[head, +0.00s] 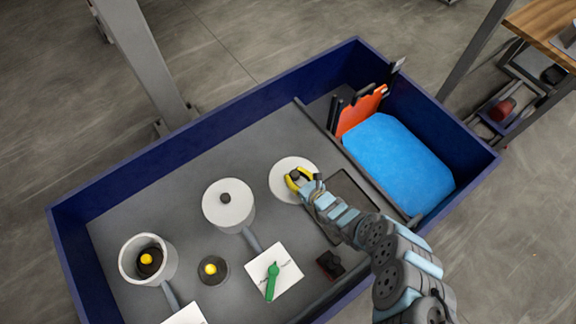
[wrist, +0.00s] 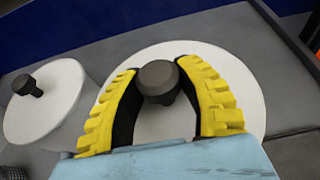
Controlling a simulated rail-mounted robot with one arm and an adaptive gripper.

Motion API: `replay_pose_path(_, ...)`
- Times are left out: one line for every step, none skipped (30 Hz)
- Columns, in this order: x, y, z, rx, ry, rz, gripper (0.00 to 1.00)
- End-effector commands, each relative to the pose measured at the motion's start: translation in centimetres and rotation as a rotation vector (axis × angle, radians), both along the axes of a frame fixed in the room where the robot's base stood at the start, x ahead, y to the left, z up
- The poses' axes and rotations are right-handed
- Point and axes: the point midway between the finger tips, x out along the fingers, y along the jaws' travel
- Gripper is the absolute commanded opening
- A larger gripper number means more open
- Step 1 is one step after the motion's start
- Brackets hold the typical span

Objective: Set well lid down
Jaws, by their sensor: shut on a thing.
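A round white lid (head: 283,185) with a dark knob is under my gripper (head: 298,180), right of the middle of the blue-walled tray. In the wrist view the yellow-padded fingers (wrist: 160,85) curve around the dark knob (wrist: 159,80) and are shut on it, with the white lid (wrist: 240,75) spread out below. I cannot tell whether the lid touches the grey floor. A white pot (head: 230,212) with a dark knob on its white top stands to the left. An open white pot (head: 127,262) at far left holds a dark piece with a yellow top (head: 147,260).
The blue tray wall (head: 200,112) surrounds the work area. A dark piece with a yellow top (head: 211,269), a green tool (head: 272,282) on a white sheet and a small dark block (head: 330,264) lie in front. A blue slab (head: 400,160) and orange board (head: 360,112) fill the right compartment.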

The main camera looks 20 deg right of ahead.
Motion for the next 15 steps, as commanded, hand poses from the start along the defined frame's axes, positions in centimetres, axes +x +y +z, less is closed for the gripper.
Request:
replay_pose_path(-0.3, 0.0, 0.0, 0.001, -0.001, -0.003, 0.00)
replay_pose_path(-0.4, -0.1, -0.1, 0.001, 0.000, -0.003, 0.00)
replay_pose_path(-0.4, -0.1, -0.2, 0.000, 0.000, -0.003, 0.00)
replay_pose_path(-0.3, -0.1, -0.3, 0.000, 0.000, -0.003, 0.00)
replay_pose_path(-0.2, -0.1, -0.5, -0.001, 0.000, -0.002, 0.00)
replay_pose_path(0.2, -0.2, -0.8, -0.003, -0.001, -0.001, 0.00)
replay_pose_path(0.6, -0.2, -1.1, -0.004, -0.002, 0.000, 0.00)
replay_pose_path(1.1, -0.3, -1.3, -0.004, -0.002, 0.000, 0.00)
replay_pose_path(1.8, -0.4, -1.7, -0.007, -0.003, 0.001, 0.00)
replay_pose_path(2.2, -0.5, -1.9, -0.007, -0.003, 0.001, 0.00)
replay_pose_path(2.7, -0.6, -2.2, -0.007, -0.002, 0.001, 0.00)
replay_pose_path(3.3, -0.6, -2.5, -0.006, -0.002, 0.001, 0.00)
replay_pose_path(3.8, -0.7, -2.7, -0.006, -0.002, 0.001, 0.00)
replay_pose_path(4.2, -0.7, -2.9, -0.005, -0.001, 0.001, 0.00)
replay_pose_path(4.8, -1.0, -3.2, -0.006, -0.001, 0.000, 0.00)
